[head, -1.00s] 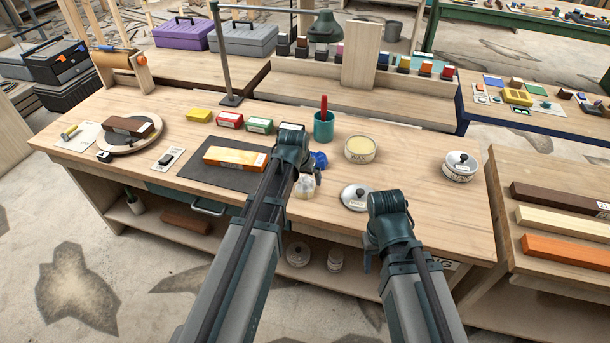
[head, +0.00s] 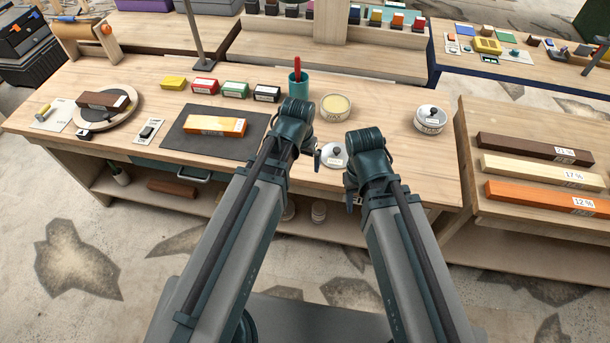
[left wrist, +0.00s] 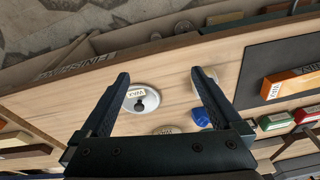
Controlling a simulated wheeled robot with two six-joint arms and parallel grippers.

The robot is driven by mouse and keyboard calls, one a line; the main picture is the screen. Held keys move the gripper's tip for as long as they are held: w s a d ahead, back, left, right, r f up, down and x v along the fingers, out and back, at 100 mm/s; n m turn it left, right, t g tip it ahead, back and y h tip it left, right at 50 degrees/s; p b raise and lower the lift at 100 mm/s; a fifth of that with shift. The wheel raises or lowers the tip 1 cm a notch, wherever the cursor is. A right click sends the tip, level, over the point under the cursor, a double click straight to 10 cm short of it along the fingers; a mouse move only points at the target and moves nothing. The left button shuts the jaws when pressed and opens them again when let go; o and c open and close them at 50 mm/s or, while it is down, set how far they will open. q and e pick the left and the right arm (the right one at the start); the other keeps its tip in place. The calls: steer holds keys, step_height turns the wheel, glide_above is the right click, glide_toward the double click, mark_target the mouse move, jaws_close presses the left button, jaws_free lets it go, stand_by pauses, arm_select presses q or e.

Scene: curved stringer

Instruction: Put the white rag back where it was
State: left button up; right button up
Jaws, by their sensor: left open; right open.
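The white rag (left wrist: 211,73) is partly visible in the left wrist view, a pale patch on the bench beside and partly behind a finger of my left gripper (left wrist: 160,75). That gripper is open and empty above the bench. A blue crumpled rag (left wrist: 201,118) lies close to the white one. In the head view my left arm hides both rags, and little of the left gripper (head: 316,158) shows. My right gripper (head: 351,193) is mostly hidden behind its own arm, near the bench's front edge, and is open.
A round lid (head: 334,154) lies between my arms, with an open wax tin (head: 336,106) behind it. A teal cup (head: 298,80) and several small boxes stand further back. A dark mat (head: 220,150) holds an orange block. A lidded tin (head: 430,119) stands right.

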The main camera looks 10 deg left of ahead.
arm_select(q)
steer(key=s+d+m+g+y, duration=0.1)
steer(key=s+d, duration=0.4)
steer(key=s, duration=0.5)
steer(key=shift+s+m+g, duration=0.3)
steer(key=shift+s+g, duration=0.1)
steer(key=shift+g, duration=0.3)
